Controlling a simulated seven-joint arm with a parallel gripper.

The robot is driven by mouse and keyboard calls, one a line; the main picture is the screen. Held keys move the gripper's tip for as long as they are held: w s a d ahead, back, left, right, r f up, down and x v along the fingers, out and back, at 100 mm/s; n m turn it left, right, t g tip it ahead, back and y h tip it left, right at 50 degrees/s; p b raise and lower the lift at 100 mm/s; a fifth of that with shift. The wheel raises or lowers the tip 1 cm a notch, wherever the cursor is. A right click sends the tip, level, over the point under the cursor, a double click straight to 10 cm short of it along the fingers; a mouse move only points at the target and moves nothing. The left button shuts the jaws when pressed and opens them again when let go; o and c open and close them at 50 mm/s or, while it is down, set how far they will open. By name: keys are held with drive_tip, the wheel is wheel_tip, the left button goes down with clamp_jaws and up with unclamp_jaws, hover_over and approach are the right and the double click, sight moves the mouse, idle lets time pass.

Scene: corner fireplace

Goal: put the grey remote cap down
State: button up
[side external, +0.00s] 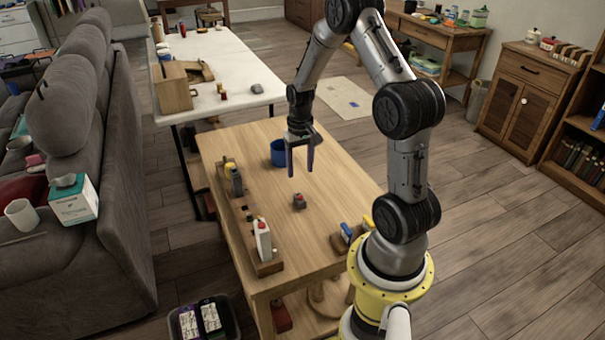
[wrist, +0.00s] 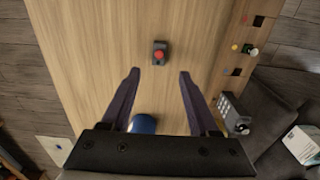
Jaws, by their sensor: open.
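A small dark grey piece with a red round top, which looks like the grey remote cap (side external: 299,201), rests on the wooden table (side external: 262,180). In the wrist view the cap (wrist: 160,60) lies on bare wood, just beyond the fingertips and centred between them. My gripper (side external: 301,171) points down above the table, and its fingers are apart with nothing between them. The open gripper also shows in the wrist view (wrist: 160,73). The cap stands clear of both fingers.
Wooden holders with small items line the table's left edge, including a white bottle (side external: 263,240). A blue item (side external: 346,232) sits near my base. The table middle is mostly clear.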

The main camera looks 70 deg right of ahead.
drive_tip(key=a+r+n+t+h, duration=0.1)
drive_tip(key=a+r+n+t, duration=0.25)
drive_tip(key=a+r, duration=1.2)
drive_tip(key=s+a+r+n+t, duration=0.1)
drive_tip(key=s+a+r+n, duration=0.1)
drive_tip(key=s, duration=0.4)
drive_tip(key=s+a+r+n+t+y, duration=0.1)
drive_tip(key=s+a+r+n, duration=0.2)
drive_tip(key=s+a+r, duration=0.2)
drive_tip(key=shift+s+a+r, duration=0.2)
drive_tip(key=shift+s+a, duration=0.75)
drive_tip(key=shift+a, duration=0.2)
drive_tip(key=shift+n, duration=0.25)
